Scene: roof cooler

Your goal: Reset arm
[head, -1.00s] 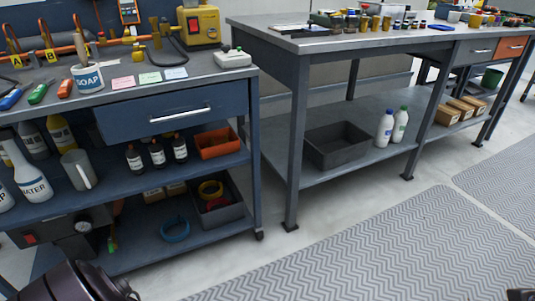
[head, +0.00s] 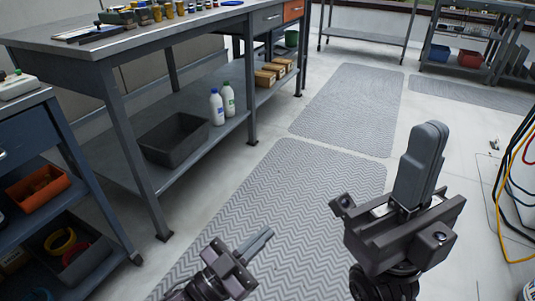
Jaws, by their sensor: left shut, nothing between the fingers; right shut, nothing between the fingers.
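My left gripper (head: 259,241) shows at the bottom middle of the head view, over the grey patterned mat. Its grey fingers are together and empty, pointing up and to the right. My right gripper (head: 429,145) is larger and closer, right of the middle. Its fingers are together, empty, and point upward. Both grippers are apart from the benches and touch nothing visible. Most of both arms is outside the view.
A blue cart (head: 62,140) with an orange bin (head: 38,190) stands at the left. A grey workbench (head: 108,110) holds a dark bin (head: 175,139) and two bottles below. Patterned mats (head: 300,185) cover the open floor. Cables (head: 507,190) hang at the right edge.

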